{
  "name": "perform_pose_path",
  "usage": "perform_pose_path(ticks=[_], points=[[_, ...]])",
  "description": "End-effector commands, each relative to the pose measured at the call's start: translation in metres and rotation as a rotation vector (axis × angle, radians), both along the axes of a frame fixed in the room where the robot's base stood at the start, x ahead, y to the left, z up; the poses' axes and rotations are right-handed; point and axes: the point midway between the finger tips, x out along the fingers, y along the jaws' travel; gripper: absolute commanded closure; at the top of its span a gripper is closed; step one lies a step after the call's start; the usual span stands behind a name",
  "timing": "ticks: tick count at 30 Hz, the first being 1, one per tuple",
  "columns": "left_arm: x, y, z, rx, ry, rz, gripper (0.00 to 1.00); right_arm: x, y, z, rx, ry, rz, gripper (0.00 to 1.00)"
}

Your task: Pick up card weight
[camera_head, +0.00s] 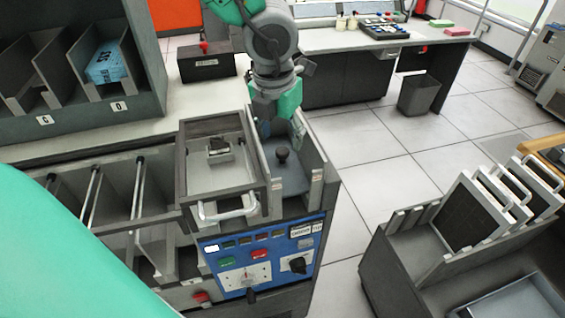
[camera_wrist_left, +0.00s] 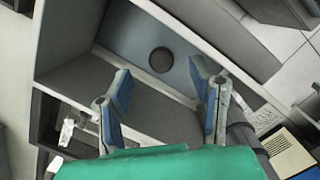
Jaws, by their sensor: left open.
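The card weight, with a dark round knob (camera_head: 282,155), sits in a narrow grey bay at the right end of the machine. In the left wrist view its knob (camera_wrist_left: 161,60) appears as a dark disc on a flat blue-grey surface, between and beyond my fingertips. My left gripper (camera_head: 268,125) hangs over the back of that bay, behind the knob in the head view. Its blue-padded fingers (camera_wrist_left: 160,85) are spread apart with nothing between them. It does not hold the knob. My right gripper is not in view.
Bay walls (camera_head: 322,172) stand close around the weight. Left of it is a raised tray (camera_head: 222,180) with a handle; below is a blue control panel (camera_head: 262,258). A sorting rack (camera_head: 70,65) with blue cards (camera_head: 108,65) stands at left. Open floor lies to the right.

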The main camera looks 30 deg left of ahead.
Motion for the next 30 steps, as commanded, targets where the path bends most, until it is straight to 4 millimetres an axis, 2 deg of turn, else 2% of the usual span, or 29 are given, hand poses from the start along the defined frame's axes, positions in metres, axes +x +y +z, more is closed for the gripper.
perform_pose_path(ticks=[3,6,15,16,20,30], points=[[0.001,0.0,-0.022,0.003,0.005,-0.001,0.51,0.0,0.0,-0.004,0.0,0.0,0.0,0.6],[0.003,0.001,-0.035,0.0,0.004,-0.001,0.51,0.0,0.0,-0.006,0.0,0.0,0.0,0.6],[0.005,0.001,-0.04,-0.003,0.0,0.0,0.51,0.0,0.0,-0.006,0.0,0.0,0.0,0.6],[0.005,0.001,-0.04,-0.003,0.0,0.0,0.54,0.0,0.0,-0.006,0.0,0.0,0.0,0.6],[0.005,0.001,-0.04,-0.003,0.0,0.0,1.0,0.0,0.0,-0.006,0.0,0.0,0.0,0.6],[0.005,0.001,-0.038,-0.003,-0.002,0.0,1.0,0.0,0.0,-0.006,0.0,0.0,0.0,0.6]])
